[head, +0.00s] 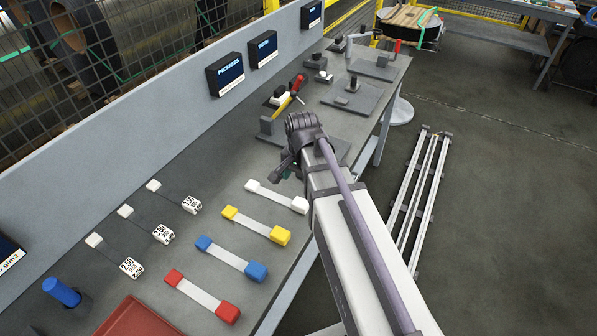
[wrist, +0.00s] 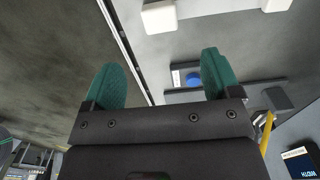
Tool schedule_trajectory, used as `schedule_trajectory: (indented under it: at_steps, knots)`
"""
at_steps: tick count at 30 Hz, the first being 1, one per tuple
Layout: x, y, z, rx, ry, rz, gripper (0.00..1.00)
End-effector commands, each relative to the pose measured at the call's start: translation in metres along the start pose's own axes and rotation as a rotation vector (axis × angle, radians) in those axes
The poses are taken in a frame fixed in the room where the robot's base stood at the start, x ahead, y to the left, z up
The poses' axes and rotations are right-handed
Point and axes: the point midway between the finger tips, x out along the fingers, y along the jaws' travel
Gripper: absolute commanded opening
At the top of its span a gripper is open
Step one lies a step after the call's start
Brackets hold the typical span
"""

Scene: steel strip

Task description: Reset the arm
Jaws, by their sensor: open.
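My arm reaches from the bottom right of the head view over the grey bench (head: 215,225). My gripper (head: 286,174) is partly hidden behind the arm there, near the middle of the bench. In the wrist view my gripper (wrist: 163,78) shows two green fingers spread wide apart with nothing between them. The nearest strip, with white end blocks (head: 276,197), lies on the bench below my gripper in the head view. White blocks (wrist: 158,16) also show at the top of the wrist view, beyond the fingers.
Strips with yellow (head: 256,225), blue (head: 231,258) and red (head: 202,295) ends lie on the bench. Several white tags, a blue cylinder (head: 62,292) and a red tray (head: 140,318) are at the left. Open floor lies right.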

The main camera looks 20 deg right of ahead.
Motion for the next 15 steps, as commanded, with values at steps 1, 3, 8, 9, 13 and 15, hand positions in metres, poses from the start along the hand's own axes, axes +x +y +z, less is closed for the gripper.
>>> schedule_trajectory:
  at_steps: [1,3,8,9,13,15]
  knots:
    - [0.0,0.0,0.0,0.0,0.0,0.0,0.83]
    - [0.0,0.0,0.0,0.0,0.0,0.0,0.83]
    - [0.0,0.006,0.007,-0.233,-0.001,0.002,0.83]
    - [0.0,0.013,0.018,-0.358,-0.001,0.004,0.83]
    - [0.0,0.031,0.066,-0.764,-0.004,0.009,0.83]
    - [0.0,0.034,0.087,-0.839,-0.004,0.01,0.83]
